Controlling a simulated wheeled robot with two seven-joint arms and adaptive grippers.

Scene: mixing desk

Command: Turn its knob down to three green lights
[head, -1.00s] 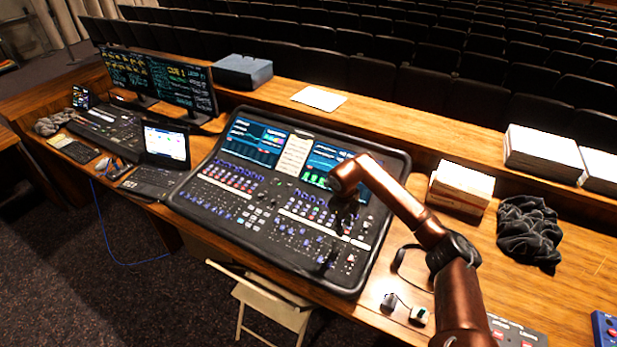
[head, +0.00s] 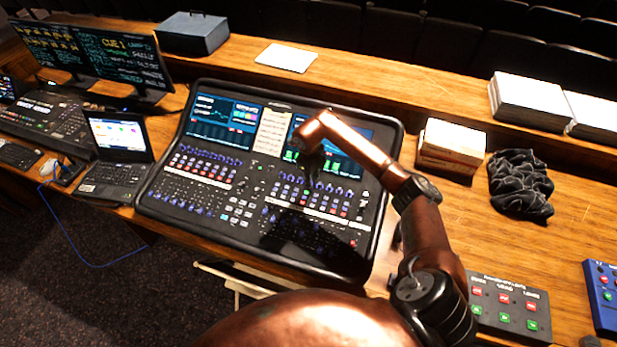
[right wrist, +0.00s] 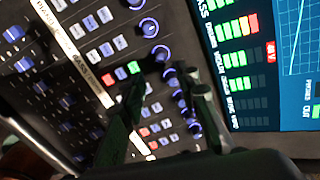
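The mixing desk (head: 152,192) fills the middle of the head view, with two screens and rows of knobs and buttons. My right gripper (head: 312,172) hangs over the knobs below its right screen (head: 352,148). In the right wrist view, the fingers of my right gripper (right wrist: 168,92) are apart, above a row of blue-ringed knobs (right wrist: 162,53). I cannot tell whether they touch a knob. The level meters (right wrist: 237,58) on the screen show green lights; the top one also has red lights. A strip of channel labels (right wrist: 75,52) runs beside the buttons. My left gripper is out of view.
A laptop (head: 118,140) stands left of the desk. A carton (head: 450,147), a dark cloth (head: 520,184) and a button box (head: 508,305) lie to the right. White paper (head: 287,57) lies on the ledge behind.

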